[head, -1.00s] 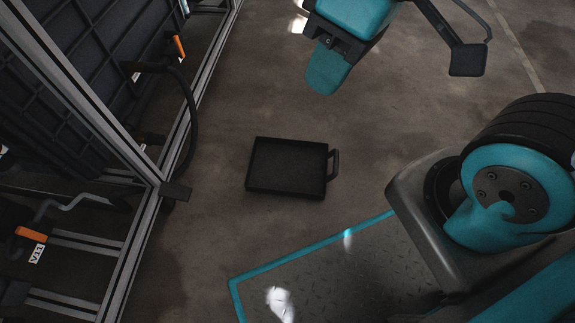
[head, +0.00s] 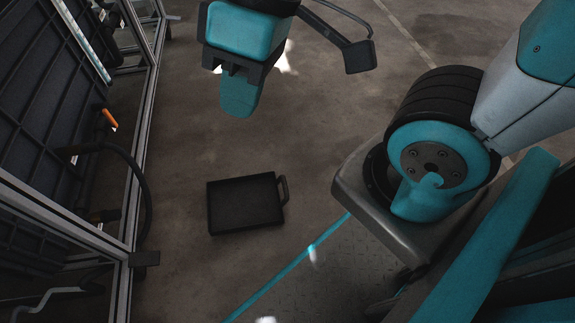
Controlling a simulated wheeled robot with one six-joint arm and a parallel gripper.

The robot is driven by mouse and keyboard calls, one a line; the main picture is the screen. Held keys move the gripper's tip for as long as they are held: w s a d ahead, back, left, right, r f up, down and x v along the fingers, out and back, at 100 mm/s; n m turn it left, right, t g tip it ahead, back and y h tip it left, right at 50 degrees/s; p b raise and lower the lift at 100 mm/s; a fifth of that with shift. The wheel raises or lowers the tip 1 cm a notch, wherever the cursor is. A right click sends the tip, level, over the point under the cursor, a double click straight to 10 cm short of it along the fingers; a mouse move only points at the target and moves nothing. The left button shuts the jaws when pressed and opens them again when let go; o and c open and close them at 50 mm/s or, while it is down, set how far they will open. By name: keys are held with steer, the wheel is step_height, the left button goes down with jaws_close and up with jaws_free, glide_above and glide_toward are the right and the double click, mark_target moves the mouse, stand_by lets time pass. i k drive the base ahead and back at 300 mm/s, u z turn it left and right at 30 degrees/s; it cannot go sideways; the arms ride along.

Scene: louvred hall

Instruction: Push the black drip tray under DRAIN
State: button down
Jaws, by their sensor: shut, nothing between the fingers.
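The black drip tray (head: 246,223) lies flat on the concrete floor in the middle of the head view. It looks empty, and its loop handle (head: 283,190) sticks out to the right. My gripper (head: 239,108) is shut and empty. It shows above the tray in the picture, apart from it, with bare floor between them. No DRAIN label can be read in this view.
A metal frame (head: 137,175) with dark ribbed panels stands along the left. A black hose (head: 143,190) bulges out from it, and a dark foot or bracket (head: 145,258) juts toward the tray. Orange-handled valve (head: 109,117) is inside. Floor beyond the tray is clear.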

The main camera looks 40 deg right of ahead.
mark_target(250, 202)
steer(key=k, duration=1.15)
steer(key=z, duration=0.8)
steer(key=i, duration=1.2)
steer(key=z, duration=0.05)
